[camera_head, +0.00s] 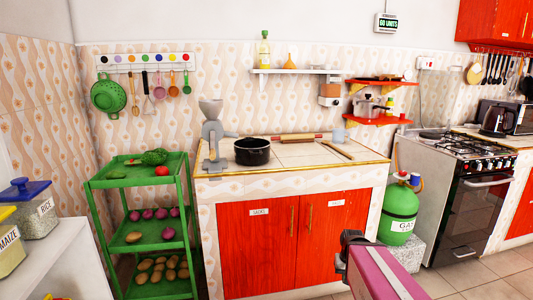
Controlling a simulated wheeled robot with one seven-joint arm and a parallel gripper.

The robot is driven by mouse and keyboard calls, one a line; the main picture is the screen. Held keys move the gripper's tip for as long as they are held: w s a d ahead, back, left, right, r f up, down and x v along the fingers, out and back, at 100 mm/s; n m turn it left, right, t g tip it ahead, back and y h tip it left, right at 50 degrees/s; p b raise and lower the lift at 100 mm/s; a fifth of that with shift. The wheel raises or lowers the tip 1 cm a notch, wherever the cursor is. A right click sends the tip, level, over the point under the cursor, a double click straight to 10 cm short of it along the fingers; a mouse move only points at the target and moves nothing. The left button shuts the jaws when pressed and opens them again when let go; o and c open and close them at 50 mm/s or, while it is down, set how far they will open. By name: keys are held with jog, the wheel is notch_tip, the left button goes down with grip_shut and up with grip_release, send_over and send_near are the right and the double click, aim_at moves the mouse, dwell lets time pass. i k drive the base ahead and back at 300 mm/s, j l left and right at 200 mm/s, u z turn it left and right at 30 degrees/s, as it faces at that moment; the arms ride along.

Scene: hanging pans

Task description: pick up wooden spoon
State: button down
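A long thin wooden utensil, likely the wooden spoon (338,151), lies flat on the right part of the tiled counter (297,158), slanting toward the front right. A hanging utensil with a wooden look (134,97) is on the wall rack at the left. The dark end of my arm, with my gripper (348,243), shows at the bottom, in front of the red cabinet and below the counter top. It is well apart from the counter utensil. Its fingers are too small and dark to read, and I see nothing clearly held.
A black pot (252,151) and a grey grinder (213,138) stand on the counter's left half. A rolling pin (297,138) lies at the back, near a light blue cup (339,135). A green gas cylinder (400,213) and stove (462,195) are at right.

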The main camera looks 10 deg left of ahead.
aim_at(325, 142)
jog(key=i+l, duration=0.15)
jog(key=i, duration=0.4)
jog(key=i+l, duration=0.1)
jog(key=i, duration=0.4)
jog(key=k+j+z, duration=0.15)
jog(key=i+l+u, duration=0.15)
